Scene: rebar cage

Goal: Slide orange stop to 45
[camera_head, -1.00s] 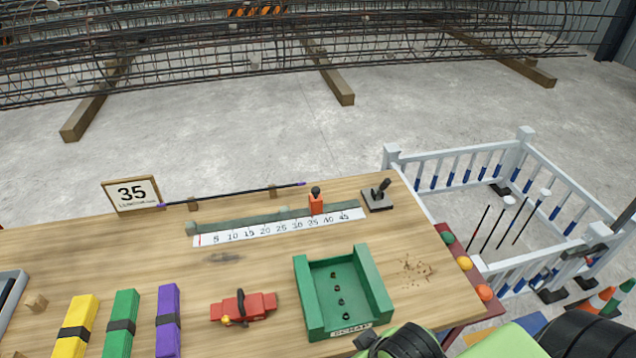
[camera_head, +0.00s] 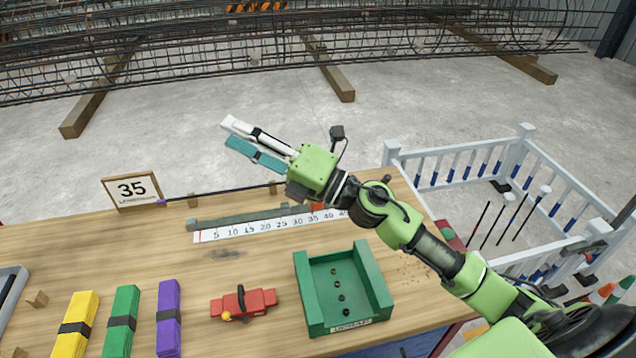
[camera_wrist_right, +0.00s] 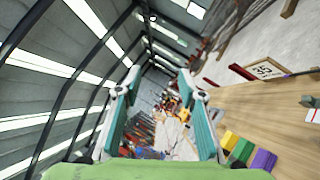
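The orange stop (camera_head: 318,206) sits on the grey-green rail (camera_head: 238,218) near the 35 mark, mostly hidden behind my right arm. The white number scale (camera_head: 225,235) runs along the front of the rail; its 45 end is partly covered by my arm. My right gripper (camera_head: 229,132) is raised above and beyond the table's back edge, pointing left, open and empty. Its two teal-padded fingers stand apart in the right wrist view (camera_wrist_right: 160,85). It is apart from the stop. My left gripper is not in view.
A card reading 35 (camera_head: 132,189) stands at the back left, with a dark rod (camera_head: 225,194) beside it. A green tray (camera_head: 380,288), a red tool (camera_head: 243,303) and yellow, green and purple bundles lie in front of the rail. A white fence (camera_head: 460,160) stands right of the table.

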